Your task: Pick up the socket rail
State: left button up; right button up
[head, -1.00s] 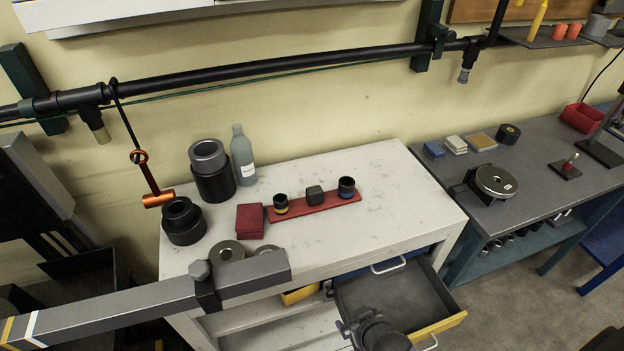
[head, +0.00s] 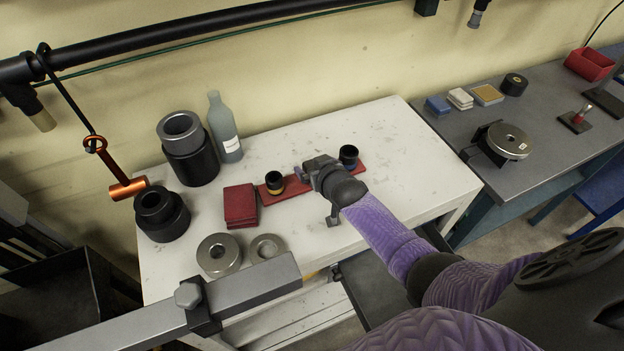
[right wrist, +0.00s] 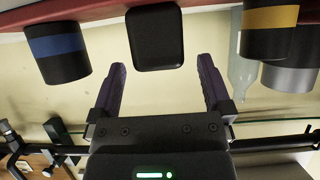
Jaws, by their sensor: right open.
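The socket rail (head: 352,172) is a flat red bar lying on the white bench top. A black socket with a yellow band (head: 274,183) stands at its left end, and one with a blue band (head: 348,156) at its right end. My right gripper (head: 318,175) is over the middle of the rail and hides much of it. In the right wrist view the open fingers (right wrist: 160,90) point at the dark block (right wrist: 155,38) on the rail, one to each side of it, with nothing held. The rail (right wrist: 108,10) runs along the top there. My left gripper is not in view.
A dark red block (head: 240,205) lies at the rail's left end. Metal rings (head: 218,255), black cylinders (head: 188,150) and a grey bottle (head: 225,128) stand further left. A grey beam (head: 250,292) crosses the bench's front left. The bench's right part is clear.

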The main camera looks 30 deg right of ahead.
jog(key=shift+c, duration=0.4)
jog(key=shift+w, duration=0.1)
grip_shut()
